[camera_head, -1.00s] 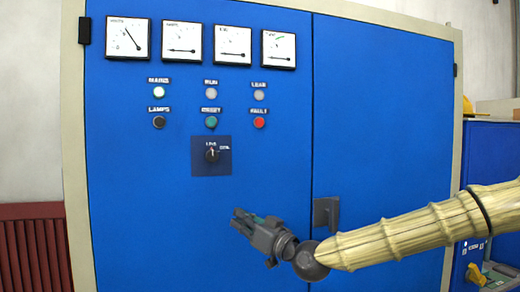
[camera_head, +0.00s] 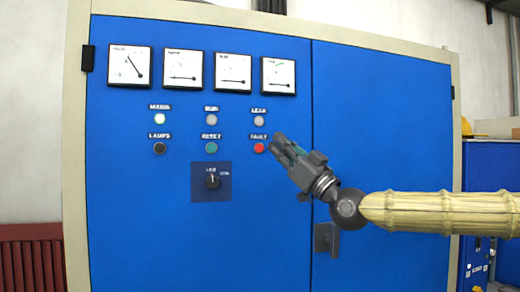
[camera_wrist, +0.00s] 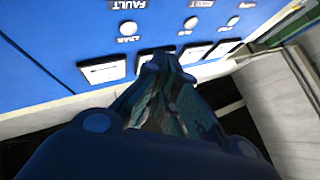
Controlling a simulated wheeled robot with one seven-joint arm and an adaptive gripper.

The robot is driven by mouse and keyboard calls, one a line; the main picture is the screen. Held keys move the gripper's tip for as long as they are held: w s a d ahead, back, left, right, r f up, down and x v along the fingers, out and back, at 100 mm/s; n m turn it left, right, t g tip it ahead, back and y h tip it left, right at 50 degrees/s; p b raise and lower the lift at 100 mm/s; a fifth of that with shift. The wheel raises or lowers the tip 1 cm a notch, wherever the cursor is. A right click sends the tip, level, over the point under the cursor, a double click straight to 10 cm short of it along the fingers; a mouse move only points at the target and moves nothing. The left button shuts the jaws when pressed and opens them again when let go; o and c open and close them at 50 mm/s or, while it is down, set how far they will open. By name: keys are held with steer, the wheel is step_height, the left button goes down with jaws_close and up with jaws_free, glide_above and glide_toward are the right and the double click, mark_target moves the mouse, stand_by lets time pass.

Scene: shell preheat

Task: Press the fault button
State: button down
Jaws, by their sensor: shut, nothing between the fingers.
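The red fault button (camera_head: 259,148) sits on the blue cabinet door, under its FAULT label and at the right end of the lower row. It is uncovered in the head view. My gripper (camera_head: 277,144) is shut and empty, its tips just right of the button in the picture. I cannot tell how far the tips are from the panel. In the wrist view, my gripper (camera_wrist: 162,62) points toward the panel, near the gauges and the leak lamp (camera_wrist: 127,29). The FAULT label shows upside down at the top edge there; the button itself is out of that view.
The green reset button (camera_head: 211,147) and black lamps button (camera_head: 159,148) share the row. The mains lamp (camera_head: 159,118) is lit. A rotary switch (camera_head: 212,181) sits below, and a door handle (camera_head: 326,238) juts out lower right. Several gauges (camera_head: 129,66) line the top.

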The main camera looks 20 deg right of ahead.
mark_target(259, 148)
steer(key=w+p, duration=0.1)
steer(key=w, duration=0.7)
steer(key=shift+w+a, duration=0.15)
steer(key=shift+w, duration=0.25)
steer(key=shift+w, duration=0.15)
stand_by(1.4)
steer(key=shift+w+a, duration=0.1)
steer(key=shift+w, duration=0.2)
steer(key=shift+w+b, duration=0.4)
stand_by(0.9)
steer(key=shift+s, duration=0.15)
steer(key=shift+s+b, duration=0.6)
steer(key=shift+s, duration=0.1)
